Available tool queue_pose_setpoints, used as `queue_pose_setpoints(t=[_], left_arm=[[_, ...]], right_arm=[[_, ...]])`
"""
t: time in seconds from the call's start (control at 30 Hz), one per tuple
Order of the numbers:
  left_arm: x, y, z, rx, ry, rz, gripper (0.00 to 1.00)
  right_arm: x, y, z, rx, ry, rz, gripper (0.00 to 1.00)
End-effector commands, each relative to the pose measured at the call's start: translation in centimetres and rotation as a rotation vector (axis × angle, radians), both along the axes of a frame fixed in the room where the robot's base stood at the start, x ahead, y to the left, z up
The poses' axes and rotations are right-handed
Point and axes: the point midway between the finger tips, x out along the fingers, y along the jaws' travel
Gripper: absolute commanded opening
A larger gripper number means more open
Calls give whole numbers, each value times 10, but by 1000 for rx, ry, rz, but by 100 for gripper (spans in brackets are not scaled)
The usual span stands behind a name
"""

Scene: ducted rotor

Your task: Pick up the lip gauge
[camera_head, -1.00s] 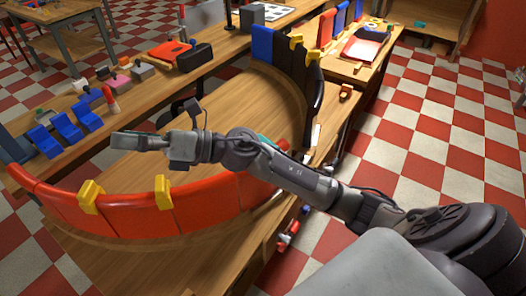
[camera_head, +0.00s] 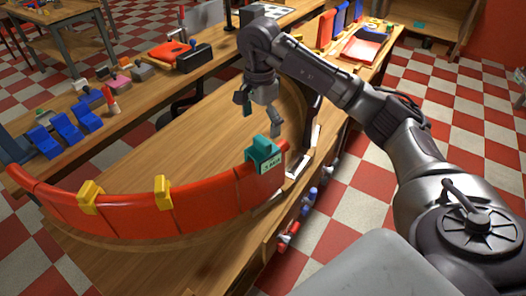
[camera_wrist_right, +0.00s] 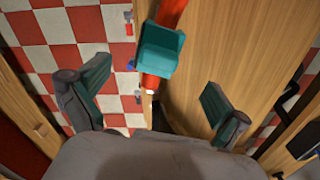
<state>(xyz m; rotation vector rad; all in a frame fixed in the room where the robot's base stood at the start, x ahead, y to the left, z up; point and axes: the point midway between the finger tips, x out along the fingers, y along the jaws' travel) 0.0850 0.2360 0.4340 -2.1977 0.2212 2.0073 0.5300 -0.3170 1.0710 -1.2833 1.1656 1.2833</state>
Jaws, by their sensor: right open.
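The lip gauge, by its look a teal block with a pale label (camera_head: 264,153), sits astride the top edge at the right end of the red curved wall (camera_head: 215,197). In the right wrist view the teal block (camera_wrist_right: 160,48) is at the top centre on the red wall's end. My right gripper (camera_head: 260,115) is open and empty, pointing down just beyond the block in the head view. In the right wrist view its two teal-padded fingers (camera_wrist_right: 155,92) are wide apart, with the block ahead between their lines, touching neither. My left gripper is out of view.
Yellow clips (camera_head: 163,193) straddle the red wall farther left. Blue blocks (camera_head: 73,127) and small parts stand on the long bench behind. Small red and blue items (camera_head: 290,233) hang along the workbench's right side. The wooden surface inside the curve is mostly clear.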

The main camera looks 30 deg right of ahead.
Motion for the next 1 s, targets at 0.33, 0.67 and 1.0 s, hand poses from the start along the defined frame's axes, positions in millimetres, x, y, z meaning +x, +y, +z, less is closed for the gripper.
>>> queue_pose_setpoints(t=[0.33, 0.67, 1.0], left_arm=[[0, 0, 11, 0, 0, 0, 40], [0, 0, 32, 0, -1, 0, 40], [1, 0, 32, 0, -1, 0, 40]], right_arm=[[0, 0, -39, 2, -1, 0, 100], [-2, -5, -82, 4, 0, 0, 100], [-1, -6, -91, 3, -3, 0, 98]])
